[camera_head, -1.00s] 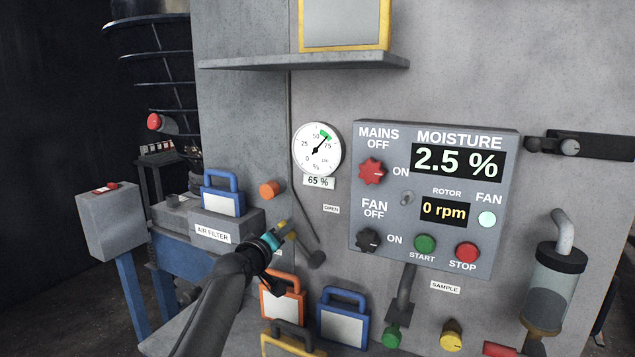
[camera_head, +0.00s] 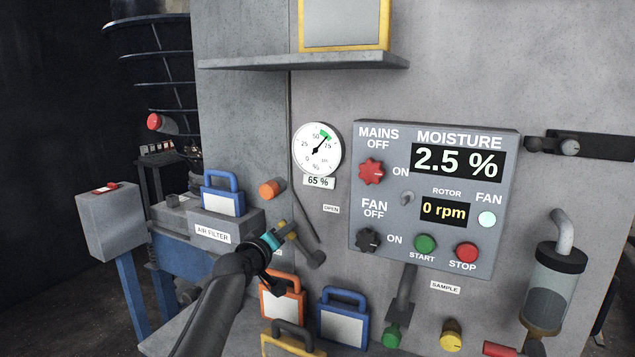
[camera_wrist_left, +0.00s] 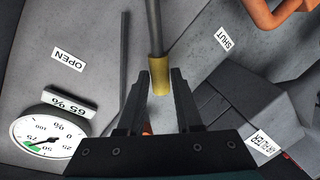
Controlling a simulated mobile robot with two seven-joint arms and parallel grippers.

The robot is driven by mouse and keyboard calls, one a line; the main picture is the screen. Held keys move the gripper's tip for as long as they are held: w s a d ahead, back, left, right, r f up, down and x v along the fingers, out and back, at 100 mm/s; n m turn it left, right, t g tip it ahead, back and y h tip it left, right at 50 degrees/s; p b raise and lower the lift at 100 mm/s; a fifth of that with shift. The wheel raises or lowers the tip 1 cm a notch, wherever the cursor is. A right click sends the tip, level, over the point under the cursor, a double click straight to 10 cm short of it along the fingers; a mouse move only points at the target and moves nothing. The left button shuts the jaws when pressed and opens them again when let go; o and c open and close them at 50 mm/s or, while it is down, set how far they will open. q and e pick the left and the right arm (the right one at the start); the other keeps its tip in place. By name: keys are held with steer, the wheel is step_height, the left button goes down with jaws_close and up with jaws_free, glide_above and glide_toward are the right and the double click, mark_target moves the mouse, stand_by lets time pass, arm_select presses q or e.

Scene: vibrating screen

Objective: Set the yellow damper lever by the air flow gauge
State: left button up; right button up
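The damper lever has a grey rod and a yellow grip (camera_wrist_left: 160,76). In the head view it slants up and left from its pivot (camera_head: 316,258) on the panel. My left gripper (camera_head: 286,234) is at the yellow grip. In the left wrist view the grip's end lies between the open fingertips (camera_wrist_left: 162,82), with a gap visible on the right side. The round white air flow gauge (camera_head: 316,149) has its needle pointing up-right at the green mark, between 50 and 75. A 65 % label (camera_head: 319,182) is below it. My right gripper is not in view.
An OPEN label (camera_head: 331,209) is above the lever; a SHUT label (camera_wrist_left: 226,38) shows in the wrist view. An orange knob (camera_head: 271,188) and the air filter box (camera_head: 228,226) are to the left. The control box (camera_head: 437,190) is to the right.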

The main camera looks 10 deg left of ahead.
arm_select(q)
steer(key=shift+o, duration=0.2)
steer(key=s+a+p, duration=0.2)
steer(key=s+p, duration=0.3)
steer(key=shift+s, duration=0.4)
steer(key=shift+o, duration=0.3)
steer(key=shift+d, duration=0.1)
steer(key=shift+o, duration=1.2)
steer(key=s+a+p, duration=0.1)
steer(key=s+p, duration=0.4)
steer(key=s, duration=0.1)
steer(key=shift+r, duration=0.35)
